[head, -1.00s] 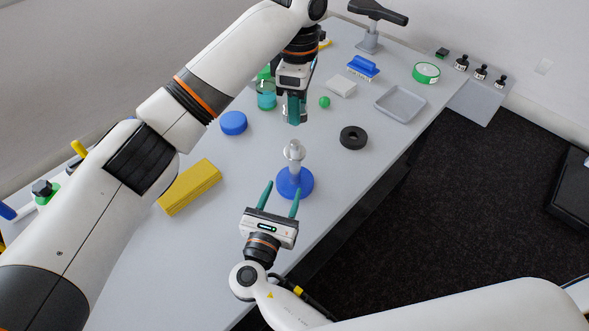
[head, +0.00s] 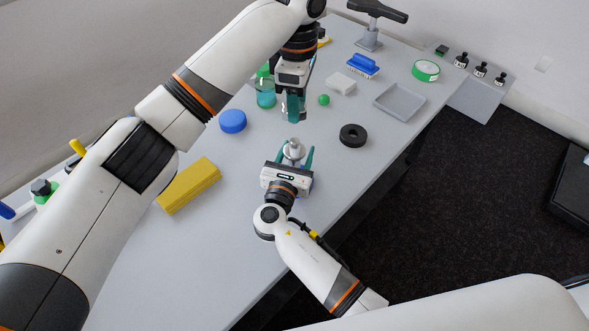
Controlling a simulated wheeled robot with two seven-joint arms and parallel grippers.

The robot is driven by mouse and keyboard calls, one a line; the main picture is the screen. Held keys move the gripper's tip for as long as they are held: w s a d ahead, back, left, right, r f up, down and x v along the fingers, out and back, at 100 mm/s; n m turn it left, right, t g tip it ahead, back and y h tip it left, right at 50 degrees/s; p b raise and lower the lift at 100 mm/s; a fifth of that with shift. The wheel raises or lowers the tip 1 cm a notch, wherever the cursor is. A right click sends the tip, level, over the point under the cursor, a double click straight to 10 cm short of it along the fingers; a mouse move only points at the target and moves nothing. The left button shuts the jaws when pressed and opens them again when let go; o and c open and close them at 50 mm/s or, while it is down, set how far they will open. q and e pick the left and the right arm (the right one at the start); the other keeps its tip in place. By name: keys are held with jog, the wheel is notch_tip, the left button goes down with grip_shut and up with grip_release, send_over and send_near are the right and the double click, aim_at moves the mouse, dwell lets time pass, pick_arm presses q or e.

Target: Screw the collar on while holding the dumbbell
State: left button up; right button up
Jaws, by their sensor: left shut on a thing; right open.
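The dumbbell (head: 294,150) stands upright on the table, its silver bar between my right gripper's fingers. Its blue lower disc is hidden behind the gripper. My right gripper (head: 289,157) is open, with one teal finger on each side of the bar; I cannot tell whether either touches it. My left gripper (head: 293,112) points down above the table, behind the dumbbell in the picture, apart from it. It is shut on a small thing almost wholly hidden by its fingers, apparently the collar. No other collar is plain to see.
A black ring (head: 353,135) lies right of the dumbbell, a blue disc (head: 232,121) and yellow block (head: 188,186) left. A green bottle (head: 265,91), green ball (head: 324,100) and grey tray (head: 400,102) are farther back. The near table is clear.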

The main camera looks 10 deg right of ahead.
grip_shut()
pick_arm(q)
send_over(297, 144)
jog(key=shift+f, duration=2.45)
jog(key=shift+f, duration=0.15)
jog(key=shift+f, duration=0.75)
jog(key=shift+f, duration=0.55)
